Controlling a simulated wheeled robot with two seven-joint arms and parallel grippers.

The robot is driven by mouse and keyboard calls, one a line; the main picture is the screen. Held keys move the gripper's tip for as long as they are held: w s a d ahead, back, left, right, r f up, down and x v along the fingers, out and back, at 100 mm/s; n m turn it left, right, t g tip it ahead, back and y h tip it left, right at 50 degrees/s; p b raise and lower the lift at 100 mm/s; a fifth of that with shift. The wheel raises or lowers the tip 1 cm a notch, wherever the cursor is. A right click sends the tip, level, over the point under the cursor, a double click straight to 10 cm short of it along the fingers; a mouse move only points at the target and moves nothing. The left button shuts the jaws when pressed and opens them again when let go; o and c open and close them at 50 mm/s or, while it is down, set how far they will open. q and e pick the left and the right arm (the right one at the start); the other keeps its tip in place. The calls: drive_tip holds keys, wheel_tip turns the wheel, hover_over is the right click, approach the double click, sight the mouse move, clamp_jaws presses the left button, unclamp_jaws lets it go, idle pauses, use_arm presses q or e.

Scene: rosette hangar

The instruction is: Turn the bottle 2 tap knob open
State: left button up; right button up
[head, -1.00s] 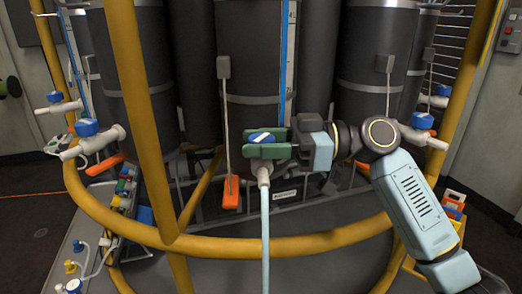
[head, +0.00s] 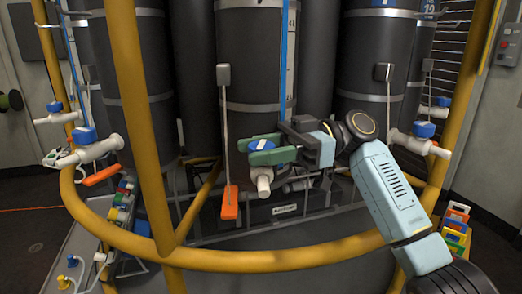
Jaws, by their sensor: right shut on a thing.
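The middle dark bottle (head: 247,45) has a white tap (head: 264,181) at its foot with a blue knob (head: 285,155) on top. I cannot read a number on this bottle. My right gripper (head: 262,150) comes in from the right, its green fingers shut on the blue knob from both sides. The fingers lie slanted and hide part of the knob and its white mark. The tap's spout points toward me, and nothing hangs from it. My left gripper is not in view.
A yellow rail (head: 270,259) curves in front of the bottles, with a yellow post (head: 140,120) at left. Other blue-knobbed taps stand left (head: 84,135) and right (head: 424,130). An orange tag (head: 230,202) hangs beside the middle tap.

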drive_tip(key=o, duration=1)
drive_tip(key=shift+w+d, duration=0.15)
drive_tip(key=shift+d, duration=0.15)
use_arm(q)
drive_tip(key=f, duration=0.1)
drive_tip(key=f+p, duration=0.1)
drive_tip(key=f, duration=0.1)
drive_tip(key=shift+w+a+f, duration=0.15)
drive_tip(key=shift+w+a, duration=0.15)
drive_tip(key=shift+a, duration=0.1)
use_arm(e)
drive_tip(key=v, duration=0.7)
drive_tip(key=shift+c, duration=0.2)
